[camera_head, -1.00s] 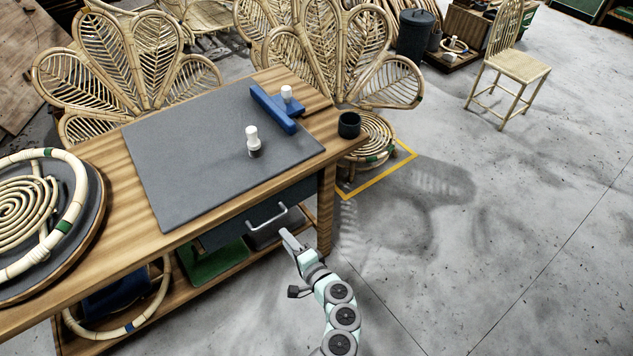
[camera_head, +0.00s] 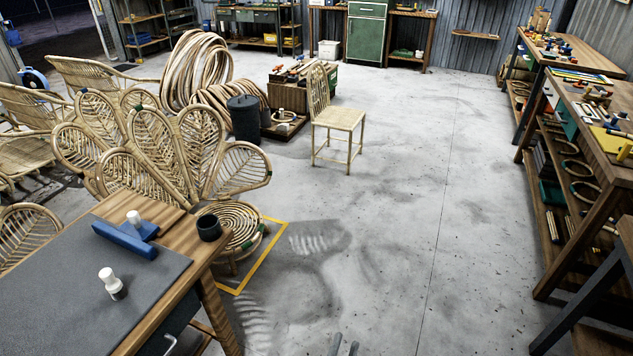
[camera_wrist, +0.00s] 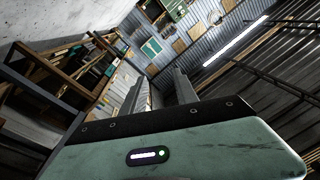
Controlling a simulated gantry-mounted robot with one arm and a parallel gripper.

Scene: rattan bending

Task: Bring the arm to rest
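My gripper (camera_head: 344,346) shows only as fingertips at the bottom edge of the head view, over bare floor to the right of the workbench. In the wrist view the two fingers of my gripper (camera_wrist: 160,88) stand apart with nothing between them. The wrist view looks up at the far wall, shelving and roof. The rest of my arm is out of the head view.
A rattan chair (camera_head: 338,118) stands mid-floor. Shelved benches (camera_head: 600,160) line the right. The floor (camera_head: 400,240) between is clear.

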